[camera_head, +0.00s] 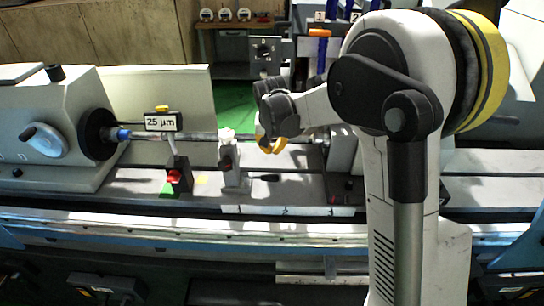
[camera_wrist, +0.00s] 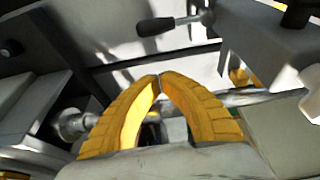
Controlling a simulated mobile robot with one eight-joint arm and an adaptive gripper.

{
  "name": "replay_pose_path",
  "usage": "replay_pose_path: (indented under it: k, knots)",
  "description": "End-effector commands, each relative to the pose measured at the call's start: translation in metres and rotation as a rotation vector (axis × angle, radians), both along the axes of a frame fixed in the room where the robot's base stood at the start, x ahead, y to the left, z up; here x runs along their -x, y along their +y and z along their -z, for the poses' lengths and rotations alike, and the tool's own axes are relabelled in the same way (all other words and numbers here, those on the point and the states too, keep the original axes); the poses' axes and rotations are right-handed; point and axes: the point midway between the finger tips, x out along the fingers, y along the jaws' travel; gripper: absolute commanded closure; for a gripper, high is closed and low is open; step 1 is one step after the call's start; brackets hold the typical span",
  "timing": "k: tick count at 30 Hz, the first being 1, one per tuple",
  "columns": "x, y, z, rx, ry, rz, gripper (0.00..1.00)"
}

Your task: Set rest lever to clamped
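The rest lever (camera_head: 265,178) has a black handle and lies roughly level on the right side of the steady rest (camera_head: 237,172), at its base. In the wrist view the lever's black handle (camera_wrist: 156,27) on a short metal rod shows at the top, beyond my fingertips and apart from them. A grey body, probably the rest (camera_wrist: 262,48), shows at the upper right there. My gripper (camera_head: 270,147) hangs up and to the right of the rest, above the lever. In the wrist view its yellow fingers (camera_wrist: 160,76) meet at the tips, with nothing visible held between them.
The shiny workpiece bar (camera_head: 203,136) runs from the headstock (camera_head: 45,125) past the rest. A gauge (camera_head: 162,122) reading 25 µm stands left of the rest on a base with a red knob (camera_head: 172,178). Another black-knobbed lever (camera_wrist: 12,47) shows at left in the wrist view.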

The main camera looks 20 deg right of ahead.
Motion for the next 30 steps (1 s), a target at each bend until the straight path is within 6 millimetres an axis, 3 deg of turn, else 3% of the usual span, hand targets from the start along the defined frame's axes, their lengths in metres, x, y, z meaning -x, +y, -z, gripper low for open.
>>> replay_pose_path:
  k: [12, 19, 30]
  knots:
    - [-0.028, -0.009, 0.085, 0.0, 0.0, 0.001, 1.0]
    - [0.005, 0.002, 0.08, 0.0, 0.0, -0.001, 1.0]
    - [0.012, 0.004, 0.079, 0.0, 0.0, 0.0, 1.0]
